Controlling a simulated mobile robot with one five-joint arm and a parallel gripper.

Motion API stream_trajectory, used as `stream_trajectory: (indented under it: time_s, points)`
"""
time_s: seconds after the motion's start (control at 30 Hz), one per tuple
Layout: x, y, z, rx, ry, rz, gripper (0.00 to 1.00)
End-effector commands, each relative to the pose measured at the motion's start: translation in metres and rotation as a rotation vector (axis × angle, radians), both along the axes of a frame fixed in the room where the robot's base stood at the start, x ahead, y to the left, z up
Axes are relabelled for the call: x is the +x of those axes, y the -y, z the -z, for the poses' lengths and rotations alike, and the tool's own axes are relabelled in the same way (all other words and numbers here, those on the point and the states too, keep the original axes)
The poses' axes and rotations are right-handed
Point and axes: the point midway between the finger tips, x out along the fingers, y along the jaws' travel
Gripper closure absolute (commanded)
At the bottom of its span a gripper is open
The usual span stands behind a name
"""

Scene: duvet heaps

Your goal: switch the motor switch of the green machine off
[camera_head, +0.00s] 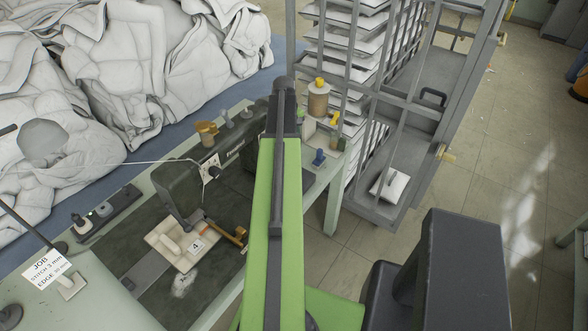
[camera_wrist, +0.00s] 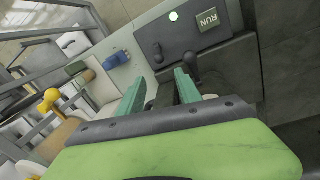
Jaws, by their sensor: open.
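In the wrist view a dark panel (camera_wrist: 218,15) carries a plate marked RUN, a lit white round spot and a small dark knob. A black ball-ended lever (camera_wrist: 191,62) stands by the panel, close to the tip of my right-hand finger; I cannot tell its setting or whether they touch. My gripper (camera_wrist: 160,82) is open, its two teal fingers apart with nothing seen held between them. In the head view a dark grey-green sewing machine (camera_head: 181,187) stands on the pale green table, left of my green arm, which hides part of it and my gripper.
A blue object (camera_wrist: 117,60) lies beside the panel; it also shows in the head view (camera_head: 318,158). Yellow-topped spools (camera_head: 318,100) stand at the table's far end. A grey rack (camera_head: 400,100) is beyond it. White duvet heaps (camera_head: 120,70) fill the back left. Floor at right is open.

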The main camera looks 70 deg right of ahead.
Motion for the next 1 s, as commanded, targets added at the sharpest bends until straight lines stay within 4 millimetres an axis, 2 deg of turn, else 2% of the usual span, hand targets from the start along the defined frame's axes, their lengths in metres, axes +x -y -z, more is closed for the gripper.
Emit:
stream_trajectory:
  time_s: [0.03,0.53,0.67,0.93,1.0]
  points:
    - [-0.001,0.001,0.022,0.000,0.000,0.000,0.59]
    - [-0.007,0.011,0.120,0.000,0.000,0.001,0.59]
    - [-0.008,0.013,0.131,0.000,0.000,0.002,0.59]
    - [-0.008,0.013,0.129,0.000,0.000,0.002,0.59]
    - [-0.008,0.013,0.129,0.000,0.000,0.002,0.67]
